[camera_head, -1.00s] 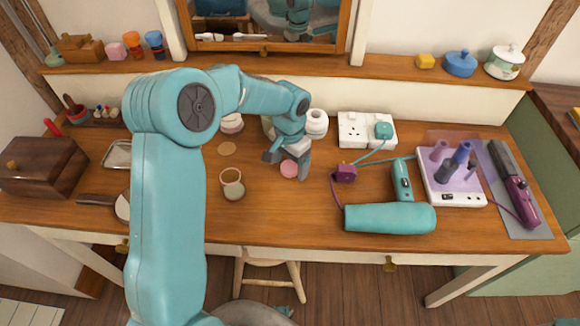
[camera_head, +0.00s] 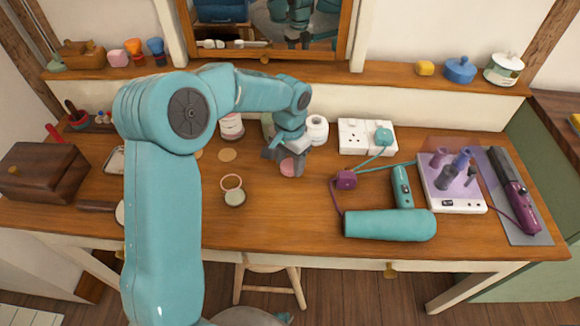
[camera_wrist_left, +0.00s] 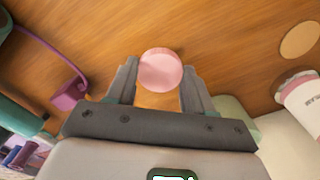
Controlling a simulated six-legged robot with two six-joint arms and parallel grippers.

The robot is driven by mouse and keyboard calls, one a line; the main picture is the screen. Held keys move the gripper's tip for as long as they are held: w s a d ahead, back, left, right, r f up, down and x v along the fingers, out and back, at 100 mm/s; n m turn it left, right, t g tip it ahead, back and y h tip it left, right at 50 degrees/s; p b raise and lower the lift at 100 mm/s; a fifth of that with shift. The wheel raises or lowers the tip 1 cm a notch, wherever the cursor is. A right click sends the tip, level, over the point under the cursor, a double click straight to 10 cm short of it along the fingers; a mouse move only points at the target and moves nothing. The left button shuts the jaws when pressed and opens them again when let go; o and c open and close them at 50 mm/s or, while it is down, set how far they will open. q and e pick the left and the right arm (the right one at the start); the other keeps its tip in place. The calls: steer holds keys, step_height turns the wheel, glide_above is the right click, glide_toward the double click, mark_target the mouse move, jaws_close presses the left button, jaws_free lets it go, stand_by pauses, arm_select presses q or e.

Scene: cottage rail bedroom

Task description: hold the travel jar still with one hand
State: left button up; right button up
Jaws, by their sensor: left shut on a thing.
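The travel jar seems to be the small round pink-topped jar (camera_head: 288,169) on the desk, in front of the white pot. My left gripper (camera_head: 284,162) reaches down to it, with one finger on each side, shut on the jar. In the left wrist view the pink round top (camera_wrist_left: 160,70) sits between the two fingers (camera_wrist_left: 160,88), near their tips. The jar's lower body is mostly hidden. My right gripper is in neither view.
A ring (camera_head: 231,182) and a small jar (camera_head: 235,198) stand left of the gripper, near a flat tan disc (camera_head: 227,155). A purple plug (camera_head: 346,179) and a teal hair dryer (camera_head: 390,224) lie to the right. A white pot (camera_head: 316,130) stands close behind.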

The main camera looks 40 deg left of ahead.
mark_target(290, 165)
arm_select(q)
step_height(290, 165, up, 17)
steer(key=p, duration=0.2)
steer(key=shift+f, duration=0.15)
steer(key=shift+n, duration=0.7)
steer(key=s+d+f, duration=0.1)
steer(key=d+f, duration=0.2)
steer(key=f, duration=0.1)
steer(key=s+d+f, duration=0.1)
steer(key=d+f, duration=0.3)
steer(key=f, duration=0.1)
steer(key=s+d+f, duration=0.1)
steer(key=d+f, duration=0.3)
steer(key=f, duration=0.1)
steer(key=shift+d, duration=0.25)
